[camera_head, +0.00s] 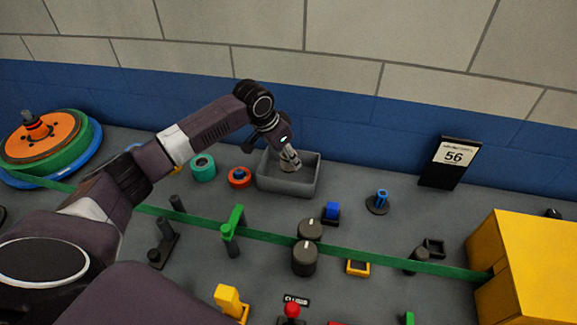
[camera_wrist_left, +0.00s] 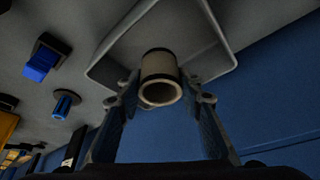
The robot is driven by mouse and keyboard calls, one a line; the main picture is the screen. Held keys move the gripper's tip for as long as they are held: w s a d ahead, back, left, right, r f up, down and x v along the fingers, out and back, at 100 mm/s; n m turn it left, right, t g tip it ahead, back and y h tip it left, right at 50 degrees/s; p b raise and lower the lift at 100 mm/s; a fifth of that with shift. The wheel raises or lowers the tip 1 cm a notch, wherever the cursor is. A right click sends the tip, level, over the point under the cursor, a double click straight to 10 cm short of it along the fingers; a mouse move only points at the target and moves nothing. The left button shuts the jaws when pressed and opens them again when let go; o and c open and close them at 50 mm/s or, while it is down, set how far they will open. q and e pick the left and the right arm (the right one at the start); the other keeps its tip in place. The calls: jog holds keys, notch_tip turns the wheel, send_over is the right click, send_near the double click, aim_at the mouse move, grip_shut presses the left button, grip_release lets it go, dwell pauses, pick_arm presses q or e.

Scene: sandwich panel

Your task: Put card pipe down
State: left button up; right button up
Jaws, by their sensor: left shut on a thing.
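The card pipe (camera_wrist_left: 161,78) is a short beige tube with dark rims, its open end facing the camera in the left wrist view. My left gripper (camera_wrist_left: 160,92) is shut on it, one finger on each side. The grey tray (camera_head: 285,187) stands near the wall in the head view, and my left gripper (camera_head: 289,162) points down into its opening. The tray also shows behind the pipe in the left wrist view (camera_wrist_left: 215,62). Whether the pipe touches the tray floor I cannot tell. My right gripper is not in view.
A teal ring (camera_head: 203,168) and a red ring piece (camera_head: 239,177) stand left of the tray. A blue knob (camera_head: 381,199) and a blue block (camera_head: 332,211) are to its right. A green strip (camera_head: 350,250) crosses the panel to a yellow box (camera_head: 530,265).

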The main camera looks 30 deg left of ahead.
aim_at(288, 166)
pick_arm(q)
jog(key=shift+f+p, duration=0.35)
jog(key=shift+f, duration=2.05)
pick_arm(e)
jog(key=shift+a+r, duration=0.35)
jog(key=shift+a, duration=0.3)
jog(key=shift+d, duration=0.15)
pick_arm(q)
jog(key=o, duration=1.1)
jog(key=shift+f, duration=0.1)
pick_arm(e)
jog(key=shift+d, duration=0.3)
pick_arm(q)
jog(key=shift+s+r, duration=0.15)
jog(key=shift+r, duration=0.5)
jog(key=b+v, duration=0.1)
jog(key=v, duration=0.9)
jog(key=shift+s+a+r+b, duration=0.1)
jog(key=shift+s+r+b, duration=0.1)
jog(key=shift+r+b, duration=0.15)
jog(key=shift+r, duration=0.1)
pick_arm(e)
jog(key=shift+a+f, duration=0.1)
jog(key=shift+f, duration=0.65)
